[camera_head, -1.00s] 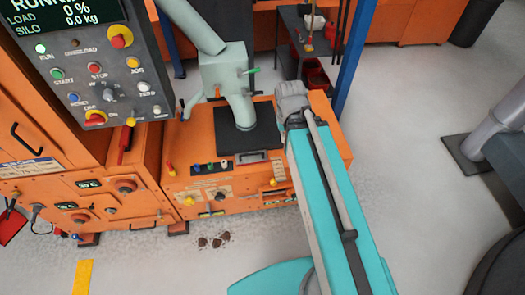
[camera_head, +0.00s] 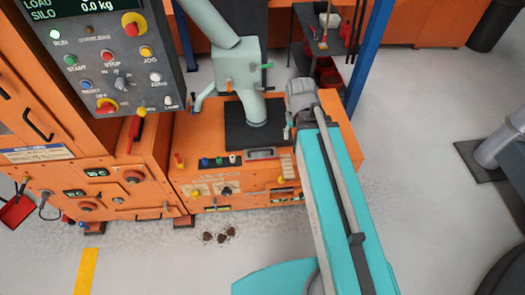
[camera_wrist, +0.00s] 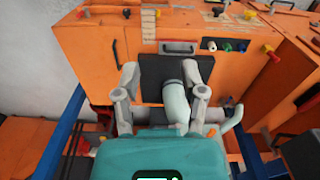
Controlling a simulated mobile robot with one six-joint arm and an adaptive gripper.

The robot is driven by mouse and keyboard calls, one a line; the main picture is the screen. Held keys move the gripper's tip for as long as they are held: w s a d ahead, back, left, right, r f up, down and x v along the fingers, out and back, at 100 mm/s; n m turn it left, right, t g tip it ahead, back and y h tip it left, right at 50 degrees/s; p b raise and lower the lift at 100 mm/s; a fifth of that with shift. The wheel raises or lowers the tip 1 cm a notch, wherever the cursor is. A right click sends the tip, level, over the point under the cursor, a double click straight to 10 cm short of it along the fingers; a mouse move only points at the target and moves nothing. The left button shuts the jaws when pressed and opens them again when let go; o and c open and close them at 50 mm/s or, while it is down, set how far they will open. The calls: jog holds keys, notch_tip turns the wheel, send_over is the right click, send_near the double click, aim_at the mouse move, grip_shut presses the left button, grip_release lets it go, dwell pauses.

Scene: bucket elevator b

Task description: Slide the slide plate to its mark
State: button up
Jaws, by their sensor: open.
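A dark square plate (camera_head: 238,135) lies on top of the orange machine box under the pale green spout; it also shows in the wrist view (camera_wrist: 150,72). A metal handle (camera_head: 261,154) sits at its front edge, and this also appears in the wrist view (camera_wrist: 177,47). I cannot tell for certain which part is the slide plate. A pale striped strip (camera_head: 287,166) beside the handle may be its mark. My gripper (camera_wrist: 165,70) is open and empty, with its fingers spread over the plate area and short of the handle. In the head view my arm hides its fingertips.
The pale green spout (camera_head: 238,65) stands on the plate and shows between my fingers in the wrist view (camera_wrist: 175,103). Small coloured knobs (camera_head: 218,161) line the box's front. A blue post (camera_head: 364,60) rises behind at right. The floor at right is mostly clear.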

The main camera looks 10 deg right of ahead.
jog(key=w+a+f+n+b, duration=0.3)
jog(key=w+f+n+b, duration=0.6)
jog(key=f+b, duration=0.35)
jog(key=n+t+b, duration=0.2)
jog(key=n+b, duration=0.6)
jog(key=b, duration=0.5)
send_over(260, 151)
jog(key=s, duration=0.2)
notch_tip(260, 151, down, 14)
jog(key=shift+s+r, duration=0.15)
jog(key=shift+s, duration=0.05)
jog(key=w+f+b, duration=0.1)
jog(key=f+b, duration=0.8)
jog(key=w+f+b, duration=0.1)
jog(key=f+b, duration=0.3)
jog(key=shift+w+f+b, duration=0.25)
jog(key=shift+w+b, duration=0.05)
jog(key=shift+b, duration=0.05)
jog(key=shift+c, duration=0.2)
grip_shut()
